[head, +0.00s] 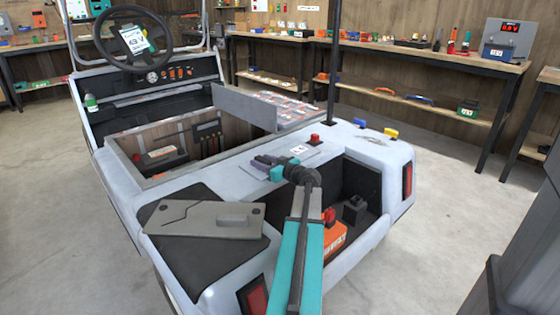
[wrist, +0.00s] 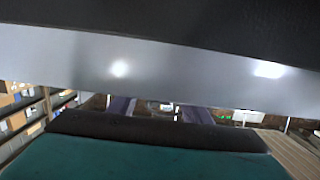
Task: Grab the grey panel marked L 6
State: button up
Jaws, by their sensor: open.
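Another plain grey panel (head: 243,106) stands on edge by the open bay. My gripper (head: 260,161) is above the cart's pale rear deck, apart from the flat panel, up and right of it. Its jaws are open and appear empty; the purple fingers also show in the wrist view (wrist: 158,108). A broad grey surface and a dark one fill the upper wrist view.
The open bay (head: 140,179) holds a dark box. A rear recess holds an orange box (head: 335,238) and a black block. A red knob (head: 314,139) and a thin dark post rise from the deck.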

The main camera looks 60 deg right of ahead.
jog(key=shift+c, duration=0.5)
grip_shut()
jog(key=shift+r, duration=0.1)
jog(key=shift+r+p, duration=1.2)
jog(key=shift+r, duration=3.75)
